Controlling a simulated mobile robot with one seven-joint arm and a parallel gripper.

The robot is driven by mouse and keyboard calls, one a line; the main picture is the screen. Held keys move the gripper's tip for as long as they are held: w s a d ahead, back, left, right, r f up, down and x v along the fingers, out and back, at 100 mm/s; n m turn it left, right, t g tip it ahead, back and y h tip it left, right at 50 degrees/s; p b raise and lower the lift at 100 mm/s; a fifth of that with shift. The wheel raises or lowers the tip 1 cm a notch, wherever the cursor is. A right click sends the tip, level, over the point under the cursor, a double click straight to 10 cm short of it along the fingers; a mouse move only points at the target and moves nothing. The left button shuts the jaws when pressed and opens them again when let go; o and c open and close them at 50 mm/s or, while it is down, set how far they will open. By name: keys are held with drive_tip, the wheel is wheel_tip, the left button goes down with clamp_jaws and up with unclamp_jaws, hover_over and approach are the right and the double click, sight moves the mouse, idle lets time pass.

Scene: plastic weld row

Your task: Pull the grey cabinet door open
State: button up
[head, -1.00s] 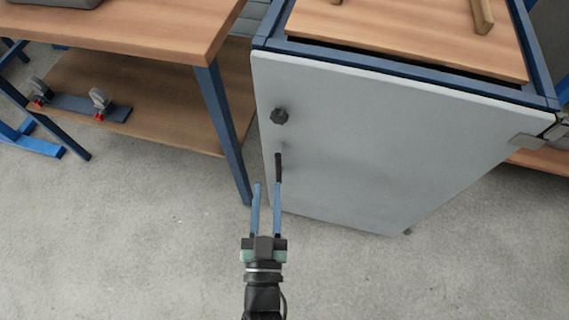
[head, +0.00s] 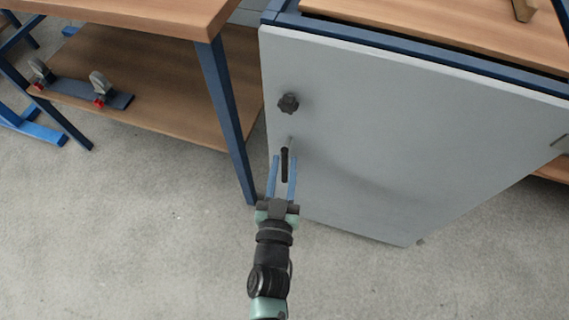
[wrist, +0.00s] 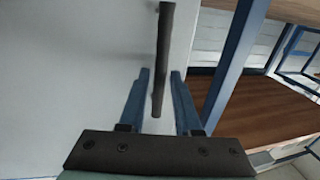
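The grey cabinet door (head: 370,130) looks closed on its blue-framed cabinet in the head view. A dark round knob (head: 288,103) sits near its upper left edge. Below the knob is a dark bar handle (head: 285,163), which also shows in the wrist view (wrist: 163,60). My gripper (head: 285,160) is open at the handle, with one blue finger on each side of the bar. In the wrist view the lower part of the bar lies between the fingers (wrist: 160,75); I see gaps on both sides. Contact with the door face cannot be told.
A wooden workbench (head: 130,15) with a lower shelf (head: 160,75) stands left of the cabinet. Its blue leg (head: 228,120) is close to the door's left edge and my gripper. The concrete floor (head: 150,220) in front is clear.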

drive_tip(key=shift+w+d, duration=0.1)
drive_tip(key=shift+w, duration=0.45)
clamp_jaws()
idle(1.1)
